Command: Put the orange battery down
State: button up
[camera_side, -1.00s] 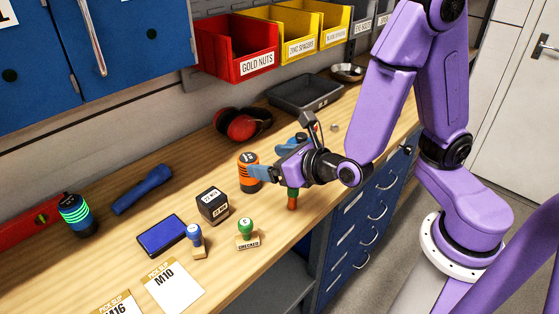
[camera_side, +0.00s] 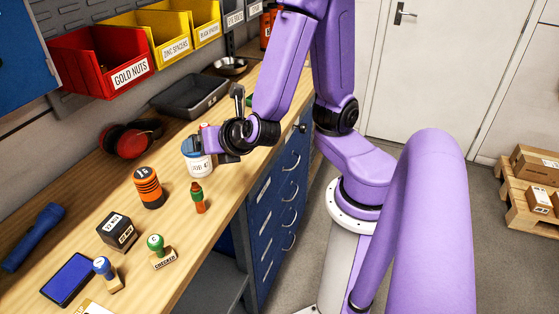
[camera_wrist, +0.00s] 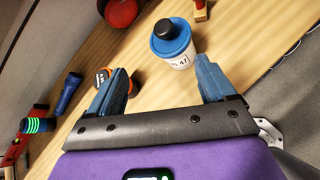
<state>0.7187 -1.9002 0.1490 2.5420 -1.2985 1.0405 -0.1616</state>
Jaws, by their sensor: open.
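The orange battery (camera_side: 148,190), a cylinder with black bands and a dark marked top, stands upright on the wooden bench. In the wrist view, part of its orange side and top (camera_wrist: 102,75) shows beyond my left finger, which hides the rest. My gripper (camera_wrist: 160,68) is open with nothing between its blue fingers. In the side view my gripper (camera_side: 200,142) is right of and behind the battery, apart from it, at a white tub with a blue lid (camera_side: 199,165). The wrist view shows this tub (camera_wrist: 178,60) beyond the fingertips.
A small green-topped orange-brown item (camera_side: 198,198) stands near the bench edge. A black box (camera_side: 117,231), stamps (camera_side: 161,252) and a blue pad (camera_side: 68,279) lie nearer. Red earmuffs (camera_side: 130,138) and a grey tray (camera_side: 190,96) are behind. Bare bench surrounds the battery.

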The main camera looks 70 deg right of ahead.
jog(key=s+m+g+y, duration=0.4)
jog(key=s+m+g, duration=0.6)
jog(key=s+m, duration=0.4)
jog(key=s+r, duration=0.1)
jog(key=s, duration=0.2)
jog(key=shift+a+m+y, duration=0.3)
jog(key=shift+a+m, duration=0.1)
